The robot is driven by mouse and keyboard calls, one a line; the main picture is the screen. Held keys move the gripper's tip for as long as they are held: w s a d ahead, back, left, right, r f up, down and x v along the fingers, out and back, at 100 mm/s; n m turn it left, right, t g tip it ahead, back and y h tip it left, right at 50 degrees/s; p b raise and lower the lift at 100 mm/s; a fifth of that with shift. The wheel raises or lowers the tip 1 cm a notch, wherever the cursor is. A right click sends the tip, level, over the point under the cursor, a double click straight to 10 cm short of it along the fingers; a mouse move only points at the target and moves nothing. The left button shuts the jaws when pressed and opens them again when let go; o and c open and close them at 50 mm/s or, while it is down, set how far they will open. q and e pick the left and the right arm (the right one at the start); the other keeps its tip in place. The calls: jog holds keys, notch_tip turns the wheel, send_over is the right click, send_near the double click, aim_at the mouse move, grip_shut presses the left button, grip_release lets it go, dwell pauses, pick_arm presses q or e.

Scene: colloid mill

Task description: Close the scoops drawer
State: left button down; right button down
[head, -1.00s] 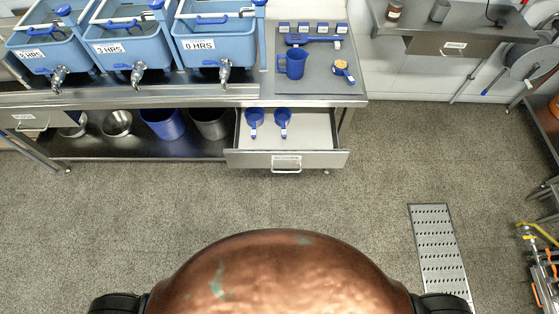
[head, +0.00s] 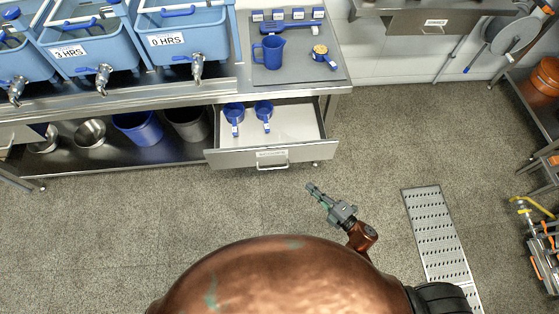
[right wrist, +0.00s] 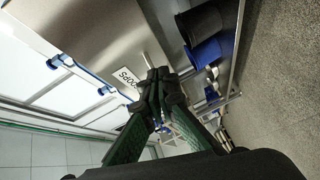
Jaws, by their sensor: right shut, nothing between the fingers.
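The scoops drawer (head: 218,158) is pulled out below the steel bench in the head view, with its white inside exposed. Two blue scoops, a left one (head: 233,115) and a right one (head: 263,112), lie in it. A bar handle (head: 272,167) is on its front. My right gripper (head: 309,186) is shut and empty, in front of the drawer's right part and apart from it in the head view. In the right wrist view, the shut fingers (right wrist: 156,82) partly cover the drawer's label (right wrist: 128,82). My left gripper is out of view.
Blue tanks (head: 90,45) and a grey mat (head: 300,65) with a blue jug (head: 268,52) are on the bench. Bins and bowls stand on the shelf left of the drawer. The floor before the drawer is clear. A floor grate (head: 433,230) lies at right.

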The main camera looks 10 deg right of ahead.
jog(key=s+a+r+n+y, duration=0.1)
jog(key=a+r+n+y, duration=0.2)
jog(key=a+r+n, duration=0.25)
jog(key=b, duration=0.2)
send_near(272, 155)
jog(key=shift+m+g, duration=0.4)
jog(key=shift+m, duration=0.05)
jog(key=x, duration=0.5)
jog(key=shift+s+a, duration=0.2)
jog(key=shift+a, duration=0.1)
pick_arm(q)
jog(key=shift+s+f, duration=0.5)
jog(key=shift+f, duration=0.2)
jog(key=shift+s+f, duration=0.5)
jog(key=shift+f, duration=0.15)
pick_arm(e)
jog(key=shift+w+r, duration=0.1)
jog(key=shift+w, duration=0.5)
